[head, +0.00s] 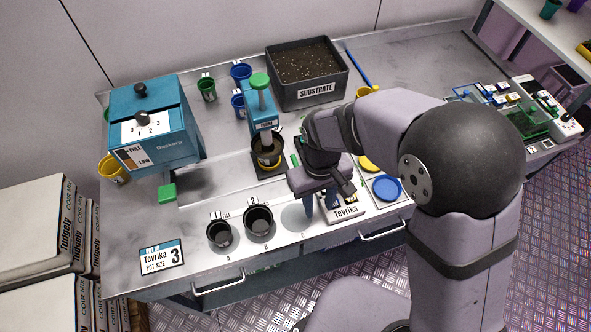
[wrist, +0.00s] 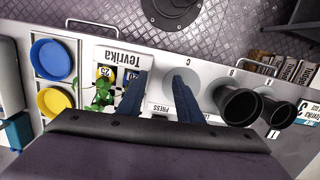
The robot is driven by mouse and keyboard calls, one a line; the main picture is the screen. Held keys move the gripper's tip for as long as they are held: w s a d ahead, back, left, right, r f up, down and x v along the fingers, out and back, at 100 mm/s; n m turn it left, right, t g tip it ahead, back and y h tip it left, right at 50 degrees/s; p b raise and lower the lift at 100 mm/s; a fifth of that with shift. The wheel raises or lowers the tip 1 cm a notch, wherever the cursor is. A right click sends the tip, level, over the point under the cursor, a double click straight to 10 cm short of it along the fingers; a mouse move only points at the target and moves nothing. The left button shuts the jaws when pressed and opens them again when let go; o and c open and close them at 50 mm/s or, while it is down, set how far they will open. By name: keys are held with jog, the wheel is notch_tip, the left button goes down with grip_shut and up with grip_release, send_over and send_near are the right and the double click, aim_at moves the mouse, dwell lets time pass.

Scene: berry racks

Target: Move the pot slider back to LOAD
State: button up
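A dark pot (head: 267,149) stands under the blue press labelled FIRM (head: 263,115), on a dark base with a yellow edge (head: 271,170). A silver plunger under the green knob (head: 260,81) reaches down into the pot. A small green piece (head: 294,160) shows right of the base; I cannot tell if it is the slider's handle. No LOAD mark is readable. My gripper (head: 318,205) is in front of and right of the press, above the bench's front part. In the wrist view my gripper (wrist: 160,82) is open and empty; the slider does not show there.
Two black pots (head: 219,233) (head: 258,221) stand at the front, left of my gripper. The Tevrika card (head: 345,211) and a blue dish (head: 386,188) are on its right. The substrate bin (head: 307,75) is behind; the blue dispenser (head: 150,125) is left.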

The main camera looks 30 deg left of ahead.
aim_at(296, 164)
jog(key=shift+n+t+y, duration=0.3)
jog(key=shift+t+y, duration=0.2)
jog(key=shift+y, duration=0.1)
jog(key=w+a+r, duration=0.1)
jog(key=a, duration=0.1)
jog(key=w+a+r, duration=0.1)
jog(key=w+a, duration=0.1)
jog(key=a, duration=0.1)
jog(key=w+a+r, duration=0.1)
jog(key=w+a, duration=0.1)
jog(key=a, duration=0.1)
jog(key=shift+r, duration=0.25)
jog(key=w+a+r, duration=0.2)
jog(key=r, duration=0.1)
jog(key=shift+a+r, duration=0.1)
jog(key=shift+r, duration=0.05)
jog(key=shift+s+d+r, duration=0.25)
jog(key=shift+d+r, duration=0.1)
jog(key=shift+r, duration=0.05)
jog(key=shift+s+d, duration=0.1)
jog(key=shift+d, duration=0.05)
jog(key=shift+f, duration=0.2)
jog(key=shift+f+p, duration=1.3)
jog(key=shift+f, duration=2.2)
grip_shut()
